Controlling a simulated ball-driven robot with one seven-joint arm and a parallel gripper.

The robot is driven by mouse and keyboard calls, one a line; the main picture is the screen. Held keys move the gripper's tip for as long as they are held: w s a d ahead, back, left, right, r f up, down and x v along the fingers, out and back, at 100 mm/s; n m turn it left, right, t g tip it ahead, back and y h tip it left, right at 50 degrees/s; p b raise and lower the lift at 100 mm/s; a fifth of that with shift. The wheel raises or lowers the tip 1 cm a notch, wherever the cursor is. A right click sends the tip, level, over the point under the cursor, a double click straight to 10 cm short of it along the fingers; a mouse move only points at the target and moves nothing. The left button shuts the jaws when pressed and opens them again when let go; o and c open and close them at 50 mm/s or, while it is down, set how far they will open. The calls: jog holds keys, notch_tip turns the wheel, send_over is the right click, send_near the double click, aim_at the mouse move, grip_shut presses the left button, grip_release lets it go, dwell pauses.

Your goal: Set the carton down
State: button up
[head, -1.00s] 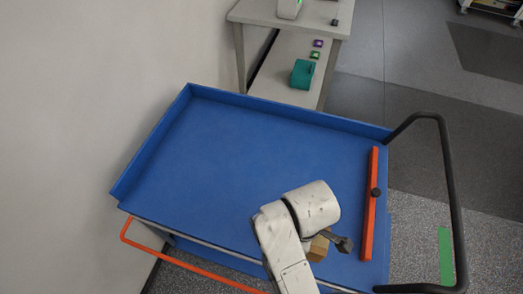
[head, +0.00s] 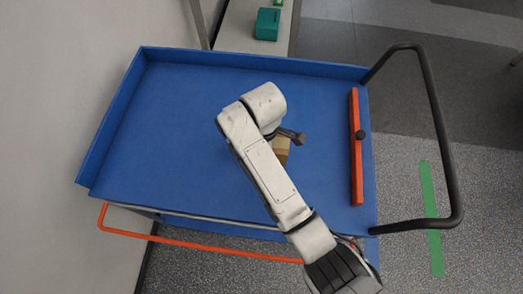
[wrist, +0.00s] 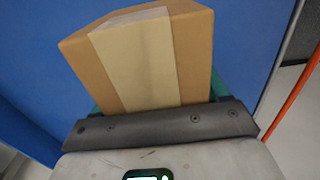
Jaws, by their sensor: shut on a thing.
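The carton (wrist: 150,60) is a brown cardboard box with a paler tape strip, filling the upper middle of the wrist view. My gripper (wrist: 157,98) is shut on it, with bits of teal finger showing at both sides. In the head view a small part of the carton (head: 283,152) shows beside my wrist, over the right half of the blue cart top (head: 180,120). My arm hides the rest of it. I cannot tell whether the carton touches the cart's surface.
The cart top has a raised blue rim and is bare at left. An orange bar (head: 355,150) with a dark knob lies along its right side, near the black handle (head: 436,130). A teal object (head: 267,24) stands on a shelf behind. A wall is at left.

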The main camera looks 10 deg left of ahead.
jog(key=shift+w+a+f, duration=0.25)
jog(key=shift+w+f, duration=0.35)
jog(key=shift+f, duration=1.75)
jog(key=shift+f, duration=0.2)
jog(key=o, duration=1.2)
jog(key=shift+r, duration=0.1)
notch_tip(320, 180, up, 12)
jog(key=shift+r, duration=0.1)
